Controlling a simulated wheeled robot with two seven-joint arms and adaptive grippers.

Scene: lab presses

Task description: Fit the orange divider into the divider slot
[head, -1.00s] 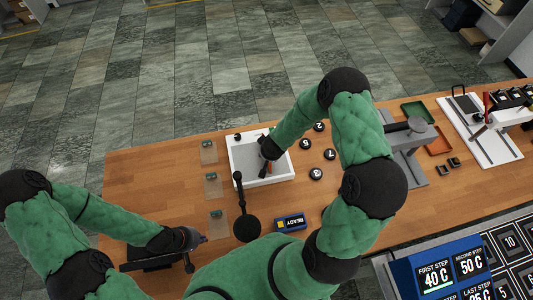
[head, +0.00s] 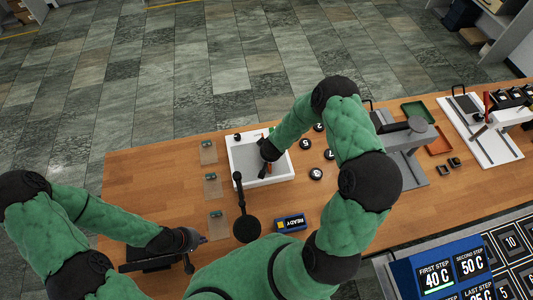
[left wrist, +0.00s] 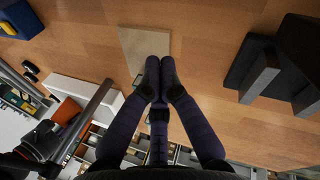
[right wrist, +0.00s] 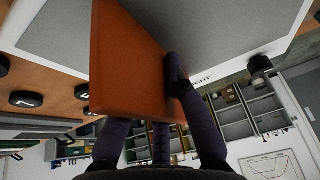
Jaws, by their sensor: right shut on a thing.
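The orange divider (right wrist: 125,65) is a flat panel, large in the right wrist view. My right gripper (right wrist: 177,80) is shut on its edge. In the head view my right gripper (head: 268,155) is over the white tray (head: 284,176), with only a sliver of orange showing. The tray has a grey floor and also fills the top of the right wrist view (right wrist: 235,25). The divider slot cannot be made out; the panel and hand cover part of the tray. My left gripper (head: 203,239) is at the table's near left; its fingertips are together with nothing between them in the left wrist view (left wrist: 160,65).
Several clear plates (head: 209,153) lie left of the tray. Several black numbered discs (head: 316,174) lie right of it. A black stand (head: 246,228) and a blue READY box (head: 290,223) are in front. A grey press (head: 408,150) stands at right.

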